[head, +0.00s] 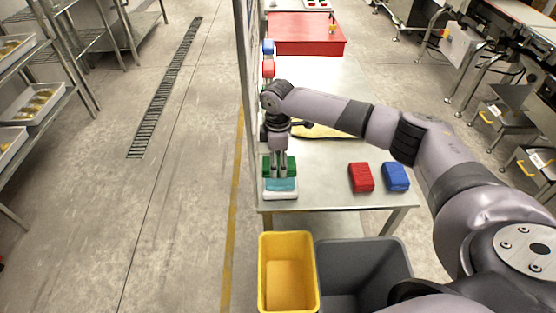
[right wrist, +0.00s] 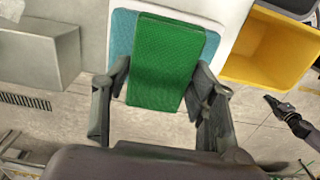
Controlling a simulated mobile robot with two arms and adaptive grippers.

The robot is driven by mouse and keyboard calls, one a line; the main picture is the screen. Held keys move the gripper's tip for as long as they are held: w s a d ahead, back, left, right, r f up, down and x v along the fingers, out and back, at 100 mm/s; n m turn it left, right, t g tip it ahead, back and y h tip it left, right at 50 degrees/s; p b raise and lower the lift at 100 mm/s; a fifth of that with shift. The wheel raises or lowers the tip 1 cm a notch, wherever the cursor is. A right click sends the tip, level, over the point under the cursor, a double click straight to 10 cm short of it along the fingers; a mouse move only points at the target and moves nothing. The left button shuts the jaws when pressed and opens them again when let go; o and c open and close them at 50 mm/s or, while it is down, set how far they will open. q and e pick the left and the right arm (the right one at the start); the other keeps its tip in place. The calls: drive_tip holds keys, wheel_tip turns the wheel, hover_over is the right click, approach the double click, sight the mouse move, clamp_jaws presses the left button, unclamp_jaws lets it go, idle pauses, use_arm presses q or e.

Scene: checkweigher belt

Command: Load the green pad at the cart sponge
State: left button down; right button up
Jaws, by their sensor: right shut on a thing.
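My right gripper (head: 279,172) is shut on the green pad (head: 291,165) at the near left corner of the steel table. In the right wrist view the green pad (right wrist: 167,65) sits between the two fingers. A teal sponge (head: 281,185) on a white base (head: 281,195) is just in front of the pad in the head view. In the wrist view the pad overlaps the teal sponge (right wrist: 122,35) and hides much of it; I cannot tell whether they touch. My left gripper is out of the head view; a dark gripper-like part shows at the right of the wrist view.
A red pad (head: 361,177) and a blue pad (head: 396,177) lie on the steel table (head: 325,190). A yellow bin (head: 288,270) and a grey bin (head: 395,260) stand below its near edge. More coloured blocks line the left edge further back. A red box (head: 305,30) is beyond.

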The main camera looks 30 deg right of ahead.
sight(278, 163)
drive_tip(key=shift+f, duration=0.8)
idle(0.9)
drive_tip(key=shift+r, duration=0.1)
wheel_tip(278, 163, up, 7)
drive_tip(key=p, duration=0.7)
drive_tip(key=shift+p, duration=0.35)
idle(0.5)
